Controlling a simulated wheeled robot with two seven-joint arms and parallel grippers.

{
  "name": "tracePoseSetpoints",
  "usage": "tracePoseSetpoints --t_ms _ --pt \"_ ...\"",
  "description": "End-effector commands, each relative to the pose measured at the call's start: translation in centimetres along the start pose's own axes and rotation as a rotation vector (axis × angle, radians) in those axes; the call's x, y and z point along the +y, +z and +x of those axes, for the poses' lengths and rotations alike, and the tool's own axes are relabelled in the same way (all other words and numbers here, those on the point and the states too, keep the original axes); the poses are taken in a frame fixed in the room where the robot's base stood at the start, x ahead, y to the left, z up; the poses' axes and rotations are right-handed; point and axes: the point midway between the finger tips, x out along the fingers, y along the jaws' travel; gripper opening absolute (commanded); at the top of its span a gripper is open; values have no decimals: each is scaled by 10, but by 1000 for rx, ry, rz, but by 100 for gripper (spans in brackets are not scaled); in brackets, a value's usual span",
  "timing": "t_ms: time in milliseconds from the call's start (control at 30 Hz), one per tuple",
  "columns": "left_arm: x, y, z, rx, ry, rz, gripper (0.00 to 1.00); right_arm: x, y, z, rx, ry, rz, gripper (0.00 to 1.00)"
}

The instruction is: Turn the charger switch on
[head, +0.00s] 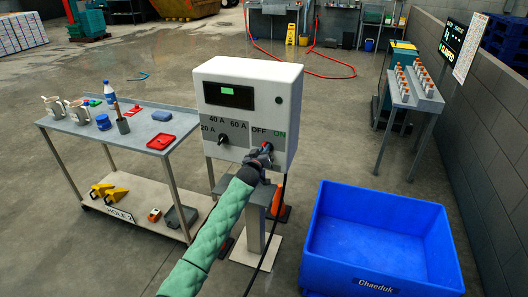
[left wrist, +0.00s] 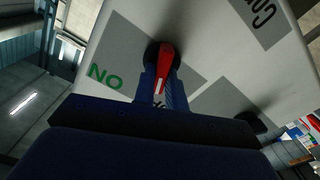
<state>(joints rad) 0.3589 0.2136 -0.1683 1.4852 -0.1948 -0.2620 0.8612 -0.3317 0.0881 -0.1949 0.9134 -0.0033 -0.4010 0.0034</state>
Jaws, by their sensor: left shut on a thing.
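The charger is a white box (head: 247,108) on a grey stand in the middle of the head view, with a green-lit display (head: 229,95). Its red switch lever (left wrist: 165,60) sits on a round black base beside the green ON label (left wrist: 105,78). OFF and ON are printed above the switch in the head view. My left gripper (head: 265,150) is at the switch with its fingers on both sides of the lever, shut on it. The lever's white mark points down between the fingers in the left wrist view. My right gripper is out of view.
A black dial (head: 222,139) with amp labels is left of the switch. A grey cart (head: 140,130) with bottle, cups and red tray stands at left. A blue crate (head: 428,283) stands at lower right. A black cable (head: 270,242) hangs below the charger.

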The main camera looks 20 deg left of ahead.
Motion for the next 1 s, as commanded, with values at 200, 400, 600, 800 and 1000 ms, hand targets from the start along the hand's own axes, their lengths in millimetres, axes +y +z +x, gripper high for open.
tracePoseSetpoints --t_ms 200,400,600,800,1000 --pt "0 2 0 0 0 172 0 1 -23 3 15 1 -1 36" --pt "2 3 0 0 0 361 0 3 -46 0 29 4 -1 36" --pt "4 3 0 0 -1 551 0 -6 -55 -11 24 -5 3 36" --pt "6 4 0 1 0 716 0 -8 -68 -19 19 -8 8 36" --pt "7 4 0 -1 -1 840 0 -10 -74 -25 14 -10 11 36"
